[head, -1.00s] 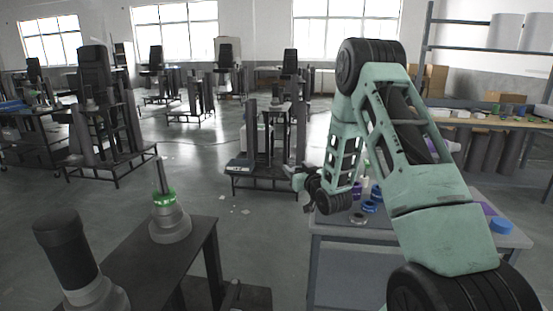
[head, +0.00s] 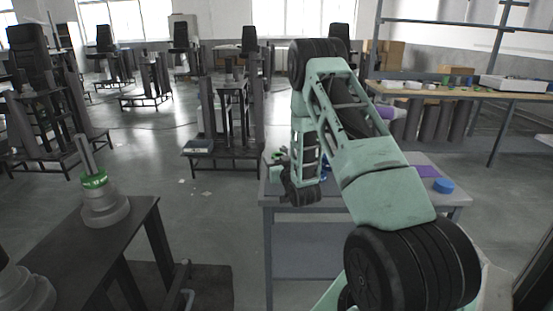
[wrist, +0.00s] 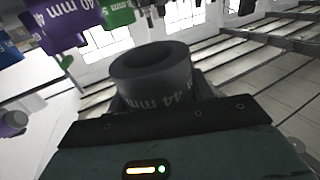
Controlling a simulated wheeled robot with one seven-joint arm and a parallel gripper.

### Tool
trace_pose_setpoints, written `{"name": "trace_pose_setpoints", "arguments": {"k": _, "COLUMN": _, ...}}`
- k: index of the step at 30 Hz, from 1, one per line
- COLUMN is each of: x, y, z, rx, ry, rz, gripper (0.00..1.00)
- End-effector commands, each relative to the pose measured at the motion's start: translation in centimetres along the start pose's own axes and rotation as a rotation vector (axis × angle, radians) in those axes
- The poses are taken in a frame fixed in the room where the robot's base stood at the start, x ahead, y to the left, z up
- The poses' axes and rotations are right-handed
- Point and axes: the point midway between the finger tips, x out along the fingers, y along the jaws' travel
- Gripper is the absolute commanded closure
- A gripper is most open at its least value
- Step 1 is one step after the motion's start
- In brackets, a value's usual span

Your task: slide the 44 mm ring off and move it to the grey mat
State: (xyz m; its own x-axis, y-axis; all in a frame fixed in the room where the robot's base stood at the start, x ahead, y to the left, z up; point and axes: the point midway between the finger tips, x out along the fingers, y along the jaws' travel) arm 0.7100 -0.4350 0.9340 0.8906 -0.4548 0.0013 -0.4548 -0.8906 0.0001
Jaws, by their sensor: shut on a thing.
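A dark grey ring (wrist: 158,76) marked "44 mm" fills the middle of the wrist view, with its round opening showing. My gripper (wrist: 160,100) is shut on it; its fingers are mostly hidden by the ring and the dark palm. I cannot pick out the grey mat in either view.
A purple "40 mm" ring (wrist: 58,24) and a green ring (wrist: 118,12) show at the wrist view's upper left. A dark table (head: 125,225) bears a post with a green ring (head: 94,180). The grey table (head: 300,207) carries a purple mat (head: 428,171) and a blue piece (head: 443,186).

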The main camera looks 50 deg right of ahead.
Motion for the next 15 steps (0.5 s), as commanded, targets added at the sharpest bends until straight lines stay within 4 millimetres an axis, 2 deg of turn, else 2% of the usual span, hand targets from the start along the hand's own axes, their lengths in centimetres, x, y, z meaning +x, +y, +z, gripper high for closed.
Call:
{"name": "trace_pose_setpoints", "arguments": {"k": 1, "x": 0.0, "y": 0.0, "z": 0.8, "rx": 0.0, "ry": 0.0, "rz": 0.0, "gripper": 0.78}}
{"name": "trace_pose_setpoints", "arguments": {"k": 15, "x": 0.0, "y": -0.1, "z": 5.4, "rx": 0.0, "ry": 0.0, "rz": -0.001, "gripper": 0.78}}
